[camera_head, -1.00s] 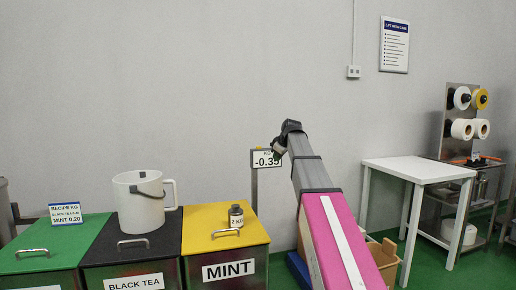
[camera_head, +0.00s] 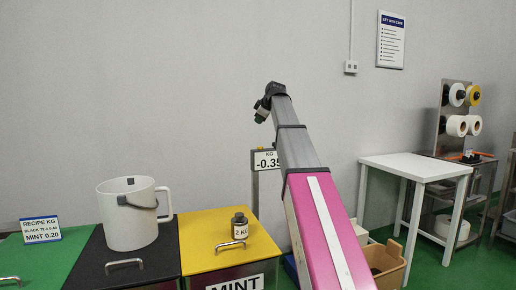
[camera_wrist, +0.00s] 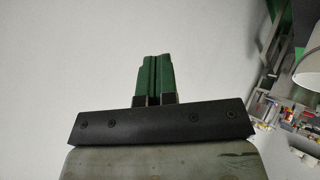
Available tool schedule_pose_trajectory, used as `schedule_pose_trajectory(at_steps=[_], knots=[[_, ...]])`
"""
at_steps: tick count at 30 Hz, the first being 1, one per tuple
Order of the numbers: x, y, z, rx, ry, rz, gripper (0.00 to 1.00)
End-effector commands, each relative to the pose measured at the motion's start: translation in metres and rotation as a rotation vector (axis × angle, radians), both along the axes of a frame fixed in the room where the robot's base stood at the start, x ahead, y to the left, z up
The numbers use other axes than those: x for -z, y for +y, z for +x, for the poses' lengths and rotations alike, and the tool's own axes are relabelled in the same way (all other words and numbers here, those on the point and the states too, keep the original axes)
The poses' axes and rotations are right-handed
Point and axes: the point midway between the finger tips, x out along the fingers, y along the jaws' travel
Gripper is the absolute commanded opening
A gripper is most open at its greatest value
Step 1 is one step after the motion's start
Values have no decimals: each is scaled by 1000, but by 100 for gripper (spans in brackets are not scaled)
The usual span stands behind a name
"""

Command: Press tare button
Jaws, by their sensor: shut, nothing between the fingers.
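The scale display (camera_head: 266,161) stands on a grey post in the middle of the head view and reads -0.35 KG. A small yellow part (camera_head: 259,150) shows at its top edge; I cannot tell whether it is the tare button. My arm covers the display's right side. My gripper (camera_head: 261,114) is above and apart from the display, near its left part. In the wrist view its two green fingers (camera_wrist: 157,78) are pressed together, with nothing between them. The display is not recognisable in the wrist view.
A white jug (camera_head: 128,212) stands on the black bin lid, beside the yellow mint lid (camera_head: 205,245), which carries a 2 kg weight (camera_head: 239,225). A recipe card (camera_head: 40,230) is at left. Blank wall lies behind.

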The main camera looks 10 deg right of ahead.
Motion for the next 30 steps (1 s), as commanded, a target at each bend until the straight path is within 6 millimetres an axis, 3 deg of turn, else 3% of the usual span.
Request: schedule_pose_trajectory(at_steps=[11, 30], knots=[[10, 0, 0, 1, 2, 0, 0], [81, 0, -1, 1, 3, 1, 0]])
